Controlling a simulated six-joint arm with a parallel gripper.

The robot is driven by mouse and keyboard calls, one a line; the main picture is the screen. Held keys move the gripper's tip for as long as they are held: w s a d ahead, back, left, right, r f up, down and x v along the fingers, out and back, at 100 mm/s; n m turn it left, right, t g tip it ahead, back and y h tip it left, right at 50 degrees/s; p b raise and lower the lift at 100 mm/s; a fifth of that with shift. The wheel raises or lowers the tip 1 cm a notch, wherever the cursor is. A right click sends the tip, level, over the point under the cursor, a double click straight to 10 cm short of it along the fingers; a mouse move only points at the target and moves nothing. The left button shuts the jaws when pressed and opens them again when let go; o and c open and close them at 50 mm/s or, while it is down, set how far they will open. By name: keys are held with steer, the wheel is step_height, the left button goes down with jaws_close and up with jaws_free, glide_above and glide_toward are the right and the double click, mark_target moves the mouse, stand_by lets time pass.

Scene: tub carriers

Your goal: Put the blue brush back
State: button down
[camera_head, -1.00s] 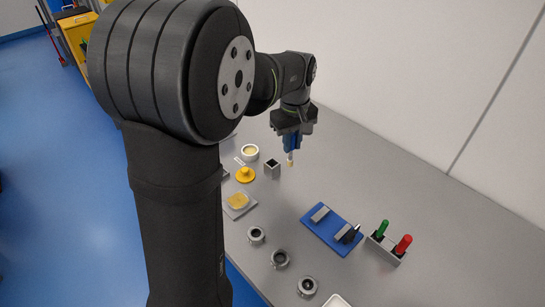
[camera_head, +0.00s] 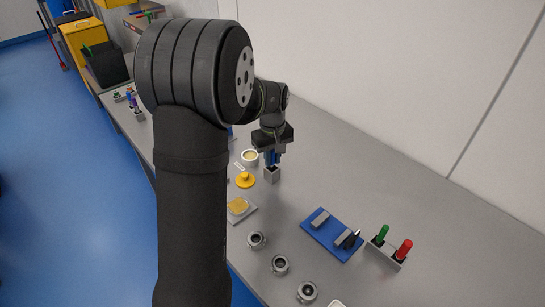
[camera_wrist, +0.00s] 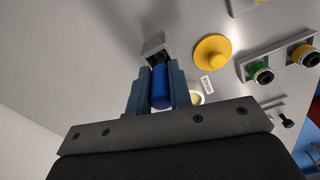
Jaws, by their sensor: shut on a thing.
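The blue brush (camera_wrist: 160,88) is upright between the two fingers of my gripper (camera_wrist: 156,88), which is shut on its blue handle. A square grey holder (camera_head: 271,176) stands right below my gripper (camera_head: 272,160) in the head view. In the wrist view the holder (camera_wrist: 154,43) lies just past the fingertips, and the brush's lower end is at its dark opening. The brush's tip is hidden there, and I cannot tell how deep it sits.
A yellow knob (camera_head: 245,180) and a white bowl (camera_head: 250,156) stand close left of the holder. A yellow sponge (camera_head: 238,205), several metal rings (camera_head: 280,264), a blue board (camera_head: 325,236) and a rack (camera_head: 384,253) with green and red handles are nearer. The table right of the holder is clear.

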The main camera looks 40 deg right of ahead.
mark_target(272, 151)
steer(key=c, duration=1.3)
jaws_free()
steer(key=shift+f, duration=0.1)
step_height(272, 151, up, 12)
steer(key=shift+r, duration=0.15)
step_height(272, 151, down, 13)
steer(key=shift+r, duration=2.3)
